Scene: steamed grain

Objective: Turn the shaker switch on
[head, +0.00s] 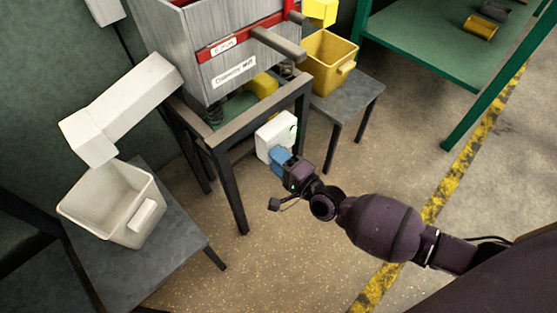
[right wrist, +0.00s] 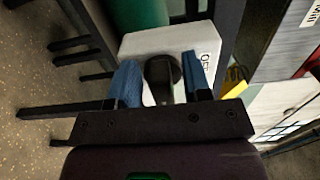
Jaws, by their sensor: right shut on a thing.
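The shaker's switch box (head: 272,132) is a white box fixed by the dark frame under the shaker, with a small green mark on its right side. In the right wrist view the box (right wrist: 138,46) fills the upper middle, with dark lettering near its right edge that I cannot read surely. A black round knob (right wrist: 162,72) stands out from its face. My right gripper (head: 280,156) is at the box, its blue fingers on either side of the knob and shut on it. The knob is hidden in the head view. My left gripper is not in view.
The grey shaker (head: 190,50) with a red band stands on a dark frame (head: 231,185). A white bin (head: 88,208) under a white chute (head: 125,105) is at left. A yellow bin (head: 322,68) sits on a low table at right. A green shelf (head: 425,40) stands behind.

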